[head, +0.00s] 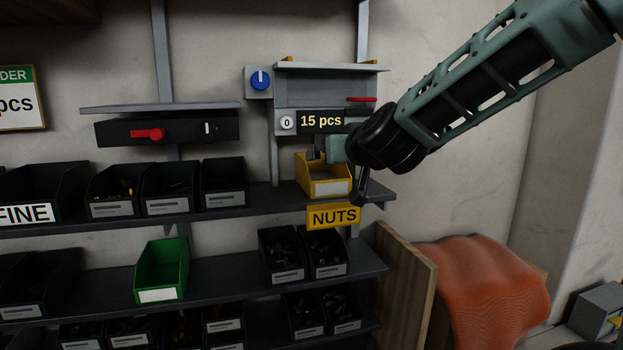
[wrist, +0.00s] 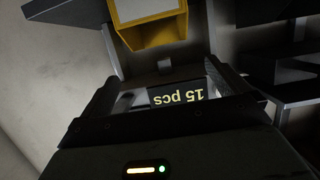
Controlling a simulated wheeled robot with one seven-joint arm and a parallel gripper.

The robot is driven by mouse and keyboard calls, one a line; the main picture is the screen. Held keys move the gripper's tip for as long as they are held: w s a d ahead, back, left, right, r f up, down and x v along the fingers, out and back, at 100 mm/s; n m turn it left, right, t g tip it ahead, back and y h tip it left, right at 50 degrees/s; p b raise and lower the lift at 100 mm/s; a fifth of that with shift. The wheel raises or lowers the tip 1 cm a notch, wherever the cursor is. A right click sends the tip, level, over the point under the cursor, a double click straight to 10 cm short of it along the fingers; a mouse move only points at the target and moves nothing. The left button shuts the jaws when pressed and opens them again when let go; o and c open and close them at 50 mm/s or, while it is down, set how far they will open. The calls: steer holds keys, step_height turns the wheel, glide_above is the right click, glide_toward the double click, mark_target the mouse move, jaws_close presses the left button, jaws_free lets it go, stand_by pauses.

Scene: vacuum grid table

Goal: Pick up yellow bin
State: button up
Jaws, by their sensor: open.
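The yellow bin (head: 303,176) stands on the upper shelf at its right end, with a white label on its front. It also shows upside down at the top of the wrist view (wrist: 157,33), beyond the fingertips. My gripper (head: 318,150) is at the bin's upper back part in the head view and hides some of it. In the wrist view my gripper (wrist: 160,82) has its two fingers wide apart with nothing held between them. Whether a finger touches the bin cannot be told.
A counter display reading "15 pcs" (head: 321,121) is just above the bin. A yellow "NUTS" sign (head: 334,216) hangs below it. Black bins (head: 224,182) stand to the left, a green bin (head: 163,268) on the lower shelf. An orange cloth (head: 485,285) lies at right.

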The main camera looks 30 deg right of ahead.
steer(key=b+x, duration=0.3)
steer(key=x, duration=0.5)
steer(key=shift+f, duration=0.15)
steer(key=shift+b+x, duration=0.6)
steer(key=shift+x, duration=1.65)
steer(key=shift+w+d, duration=0.15)
steer(key=shift+w, duration=0.5)
steer(key=c, duration=0.7)
steer(key=shift+c, duration=0.7)
